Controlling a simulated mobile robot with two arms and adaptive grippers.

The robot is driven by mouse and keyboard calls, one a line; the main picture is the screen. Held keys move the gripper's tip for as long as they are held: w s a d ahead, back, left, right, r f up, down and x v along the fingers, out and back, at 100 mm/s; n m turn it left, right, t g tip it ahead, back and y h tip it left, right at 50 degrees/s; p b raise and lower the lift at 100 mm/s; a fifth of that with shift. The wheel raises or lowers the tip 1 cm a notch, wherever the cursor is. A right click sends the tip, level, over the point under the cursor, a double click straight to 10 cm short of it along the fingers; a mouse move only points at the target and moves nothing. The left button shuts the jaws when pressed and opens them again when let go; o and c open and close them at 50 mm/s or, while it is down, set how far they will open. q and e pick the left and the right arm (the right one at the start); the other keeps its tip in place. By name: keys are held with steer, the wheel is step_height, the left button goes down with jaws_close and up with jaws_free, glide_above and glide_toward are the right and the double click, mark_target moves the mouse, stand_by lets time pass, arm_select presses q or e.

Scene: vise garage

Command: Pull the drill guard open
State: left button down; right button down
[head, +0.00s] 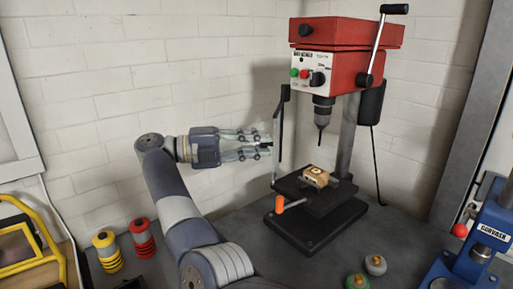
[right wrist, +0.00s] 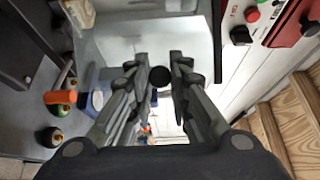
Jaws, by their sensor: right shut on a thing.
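The red drill press (head: 345,45) stands at the right of the bench. Its drill guard (head: 280,125) shows nearly edge-on as a thin dark-framed panel left of the chuck (head: 322,110). In the right wrist view the guard is a clear panel (right wrist: 150,42) ahead of the fingers. My right gripper (head: 264,145) reaches the guard from the left, its fingers shut on a black round knob (right wrist: 160,76) at the guard. The exact finger contact is hard to see. My left gripper is not in view.
A wooden piece (head: 316,176) sits in a vise on the drill table, with an orange handle (head: 292,204) at its left. Yellow and red spools (head: 107,252), two small round-topped items (head: 375,265) and a blue press (head: 485,235) stand around. A white wall is behind.

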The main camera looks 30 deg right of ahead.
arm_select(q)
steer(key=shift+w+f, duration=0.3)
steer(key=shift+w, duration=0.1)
arm_select(e)
steer(key=shift+w+a+f+m+g, duration=0.15)
steer(key=shift+w+m+g, duration=0.15)
steer(key=shift+g, duration=0.2)
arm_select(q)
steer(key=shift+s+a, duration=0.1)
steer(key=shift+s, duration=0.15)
arm_select(e)
steer(key=c, duration=1.5)
jaws_free()
steer(key=shift+w, duration=0.1)
steer(key=shift+o, duration=0.2)
